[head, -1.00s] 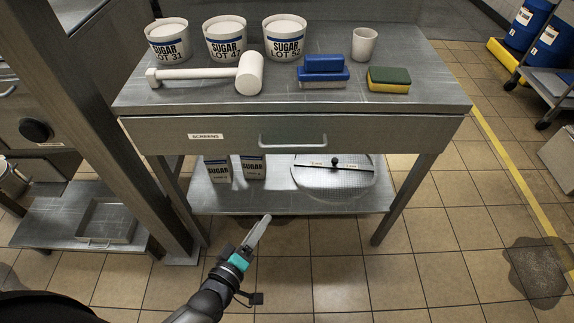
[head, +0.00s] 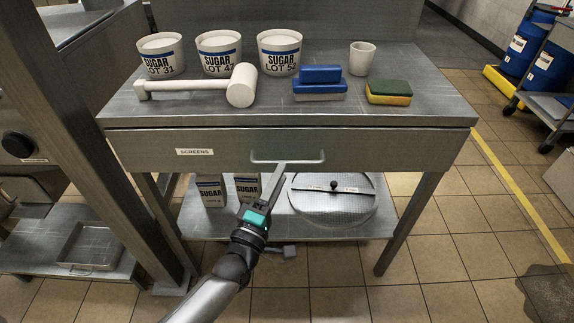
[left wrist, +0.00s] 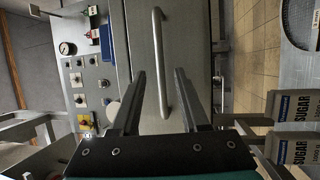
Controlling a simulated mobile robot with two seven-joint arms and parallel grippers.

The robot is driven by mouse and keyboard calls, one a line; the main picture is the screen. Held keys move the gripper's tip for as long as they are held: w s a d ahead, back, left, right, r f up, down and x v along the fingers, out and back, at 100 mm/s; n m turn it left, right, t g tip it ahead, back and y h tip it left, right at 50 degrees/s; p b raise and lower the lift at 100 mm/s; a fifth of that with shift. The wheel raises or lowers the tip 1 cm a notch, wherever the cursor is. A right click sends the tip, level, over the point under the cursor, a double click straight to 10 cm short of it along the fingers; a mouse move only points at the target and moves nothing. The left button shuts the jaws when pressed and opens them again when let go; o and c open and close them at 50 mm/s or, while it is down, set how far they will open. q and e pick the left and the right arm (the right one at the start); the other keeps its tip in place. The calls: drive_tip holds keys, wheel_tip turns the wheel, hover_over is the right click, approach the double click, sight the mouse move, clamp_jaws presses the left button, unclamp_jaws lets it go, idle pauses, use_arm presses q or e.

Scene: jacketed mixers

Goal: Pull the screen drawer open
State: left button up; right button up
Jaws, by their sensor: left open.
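The screen drawer (head: 372,153) is a grey metal front under the table top, shut, with a "SCREENS" label (head: 195,152) at its left. Its bar handle (head: 288,158) is in the middle of the front. In the left wrist view the handle (left wrist: 161,62) stands ahead of the fingers and lines up between them. My left gripper (head: 278,172) is just below and in front of the handle in the head view. In the left wrist view the left gripper (left wrist: 160,95) is open, with nothing clearly held. My right gripper is in neither view.
On the table (head: 440,113) stand several sugar tubs, a white mallet (head: 240,85), a blue-handled brush (head: 320,82), a sponge (head: 388,92) and a cup (head: 362,58). The lower shelf holds sugar packs and a round screen (head: 345,205). Floor in front is clear.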

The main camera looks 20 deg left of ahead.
sight(287, 161)
use_arm(q)
drive_tip(key=shift+b+x, duration=0.45)
drive_tip(key=shift+x, duration=2)
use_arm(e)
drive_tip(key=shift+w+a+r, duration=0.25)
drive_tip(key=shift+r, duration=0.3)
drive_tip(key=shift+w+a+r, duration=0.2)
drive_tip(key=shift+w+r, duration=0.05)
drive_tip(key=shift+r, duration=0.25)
use_arm(q)
drive_tip(key=shift+c, duration=0.2)
clamp_jaws()
